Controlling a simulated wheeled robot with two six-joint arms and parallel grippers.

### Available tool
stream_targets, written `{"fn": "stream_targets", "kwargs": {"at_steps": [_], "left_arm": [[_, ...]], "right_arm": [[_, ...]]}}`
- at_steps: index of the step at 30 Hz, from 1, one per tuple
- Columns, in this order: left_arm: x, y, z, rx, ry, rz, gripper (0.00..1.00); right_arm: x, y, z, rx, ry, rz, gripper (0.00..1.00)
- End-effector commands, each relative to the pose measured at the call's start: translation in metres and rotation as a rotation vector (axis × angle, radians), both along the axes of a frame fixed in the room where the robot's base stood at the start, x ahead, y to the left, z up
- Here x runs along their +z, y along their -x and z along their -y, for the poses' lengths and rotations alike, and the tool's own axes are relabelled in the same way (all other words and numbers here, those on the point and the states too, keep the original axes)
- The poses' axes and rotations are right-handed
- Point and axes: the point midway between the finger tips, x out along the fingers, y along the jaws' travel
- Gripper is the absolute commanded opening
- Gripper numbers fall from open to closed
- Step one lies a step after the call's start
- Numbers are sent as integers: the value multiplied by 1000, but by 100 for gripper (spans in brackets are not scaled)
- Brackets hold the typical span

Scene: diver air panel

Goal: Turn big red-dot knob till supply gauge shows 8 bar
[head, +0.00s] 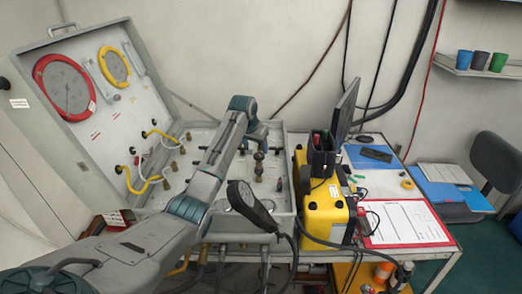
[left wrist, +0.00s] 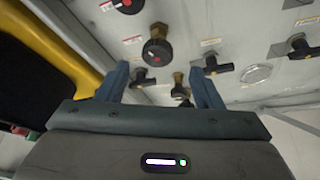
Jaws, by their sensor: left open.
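My left gripper (head: 258,142) is open over the case's panel, reached across by my left arm. In the left wrist view, its two fingers (left wrist: 160,88) stand apart with nothing gripped. A big black knob with a red mark (left wrist: 157,52) shows just beyond the gap between them, apart from both. Another black knob with a red dot (left wrist: 127,5) is cut off at the top edge. In the open lid are a large red-rimmed gauge (head: 65,88) and a smaller yellow-rimmed gauge (head: 114,66); which is supply is unclear, and their readings are too small. My right gripper is out of view.
Black handles (left wrist: 218,66) and brass fittings crowd the panel. A yellow case (head: 325,212) and a monitor (head: 346,112) stand close on the right. A dark round-headed device (head: 250,205) with a cable is at the case's front. A clipboard (head: 405,222) lies farther right.

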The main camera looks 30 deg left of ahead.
Motion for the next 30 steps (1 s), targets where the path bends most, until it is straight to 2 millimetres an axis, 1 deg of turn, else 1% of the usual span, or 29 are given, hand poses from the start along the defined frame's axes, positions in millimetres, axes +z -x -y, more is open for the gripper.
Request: {"fn": "stream_targets", "kwargs": {"at_steps": [1, 3, 6, 9, 14, 21, 23, 24, 28, 30], "left_arm": [[-6, -4, 0, 0, 3, -4, 60], [-18, -9, 0, 0, 3, -3, 60], [-31, -14, 0, 0, 3, -2, 60], [-40, -17, -1, 1, 4, -1, 60], [-47, -20, -1, 0, 2, 0, 60], [-47, -20, -1, 0, 2, 1, 60], [-47, -20, -1, 0, 2, 1, 49], [-47, -20, -1, 0, 2, 1, 41], [-47, -20, -1, 0, 3, 1, 16], [-47, -20, -1, 0, 3, 1, 16]], "right_arm": [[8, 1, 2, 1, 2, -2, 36], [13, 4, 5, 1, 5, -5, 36], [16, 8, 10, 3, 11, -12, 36], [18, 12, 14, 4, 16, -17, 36], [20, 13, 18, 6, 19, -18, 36], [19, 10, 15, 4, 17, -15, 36], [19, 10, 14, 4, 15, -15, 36], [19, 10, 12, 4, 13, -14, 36], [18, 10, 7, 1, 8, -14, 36], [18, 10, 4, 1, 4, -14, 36]]}}
